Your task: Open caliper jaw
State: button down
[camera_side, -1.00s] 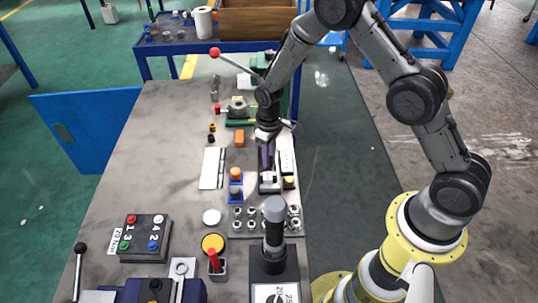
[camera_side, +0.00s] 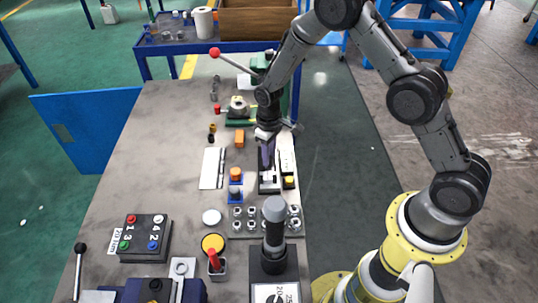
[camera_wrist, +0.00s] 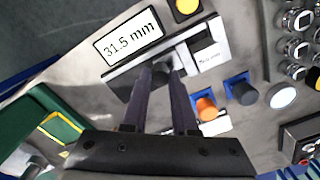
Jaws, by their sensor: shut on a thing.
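The caliper is a dark base with pale metal parts (camera_side: 270,187) on the table, below my gripper. In the wrist view its body (camera_wrist: 205,52) lies aslant, with a white block at its right end and a card (camera_wrist: 128,38) reading "31.5 mm" beside it. My gripper (camera_wrist: 164,72) has its two dark fingers down at the middle of the caliper, shut on the caliper jaw, with a small gap between the fingers. In the side view my gripper (camera_side: 268,168) points down onto the caliper. The fingers partly hide the held part.
An orange button (camera_wrist: 206,107) and a dark button (camera_wrist: 241,90) on blue bases stand near the caliper. A yellow button (camera_wrist: 187,7) is on its other side. Several metal nuts (camera_side: 251,218) and an upright grey-topped post (camera_side: 274,225) stand nearer the front.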

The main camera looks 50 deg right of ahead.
jog(key=shift+w+d, duration=0.9)
jog(key=c, duration=0.7)
grip_release()
jog(key=shift+r, duration=0.15)
notch_tip(320, 180, up, 14)
jog(key=shift+f, duration=0.15)
